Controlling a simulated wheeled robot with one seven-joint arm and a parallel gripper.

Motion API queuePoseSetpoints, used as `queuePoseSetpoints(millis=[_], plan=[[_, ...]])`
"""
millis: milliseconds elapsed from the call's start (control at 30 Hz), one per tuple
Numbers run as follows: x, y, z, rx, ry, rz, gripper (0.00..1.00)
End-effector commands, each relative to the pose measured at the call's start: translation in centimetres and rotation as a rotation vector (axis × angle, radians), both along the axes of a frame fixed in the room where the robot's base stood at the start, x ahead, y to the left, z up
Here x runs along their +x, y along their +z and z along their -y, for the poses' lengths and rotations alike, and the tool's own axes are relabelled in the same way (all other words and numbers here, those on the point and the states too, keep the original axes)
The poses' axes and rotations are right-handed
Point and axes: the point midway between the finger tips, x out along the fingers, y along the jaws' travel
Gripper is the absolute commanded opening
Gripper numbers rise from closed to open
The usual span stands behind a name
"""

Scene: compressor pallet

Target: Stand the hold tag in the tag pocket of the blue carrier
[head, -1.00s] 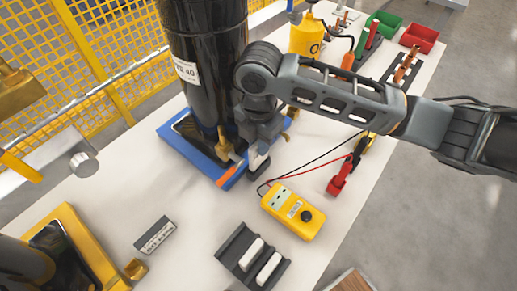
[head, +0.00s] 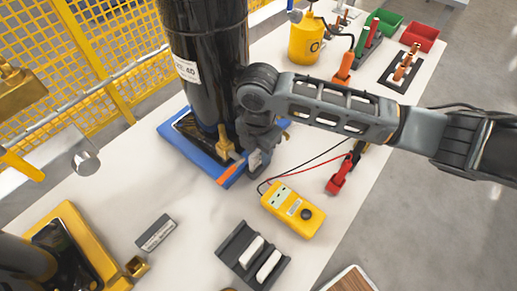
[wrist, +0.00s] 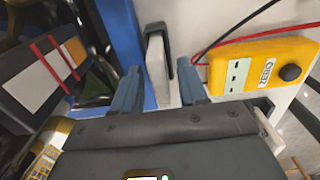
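The blue carrier (head: 187,157) bears a tall black compressor (head: 200,70) and has an orange mark near its front corner. In the wrist view, the blue carrier's edge (wrist: 122,35) runs upward left of centre. A pale hold tag (wrist: 158,72) stands beside that edge, with the black tag pocket (wrist: 166,30) around its far part; how deep it sits is hard to tell. My gripper (wrist: 158,88) is open, with one finger on each side of the tag and narrow gaps showing. In the head view my gripper (head: 258,155) is low by the carrier's front corner, partly hiding the tag.
A yellow meter (head: 293,210) with red and black leads lies right of the gripper. A black rack (head: 235,247) holds two white pieces in front. A dark labelled block (head: 156,233) and a yellow carrier (head: 75,225) are at left.

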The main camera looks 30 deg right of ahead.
Motion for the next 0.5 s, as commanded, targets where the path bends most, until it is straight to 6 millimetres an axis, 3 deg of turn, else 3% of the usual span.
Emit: queuePoseSetpoints(millis=[367, 500], plan=[[0.0, 0.6, 0.0, -0.001, 0.0, 0.001, 0.46], [0.0, 2.5, 0.0, 0.0, 0.002, 0.002, 0.46]])
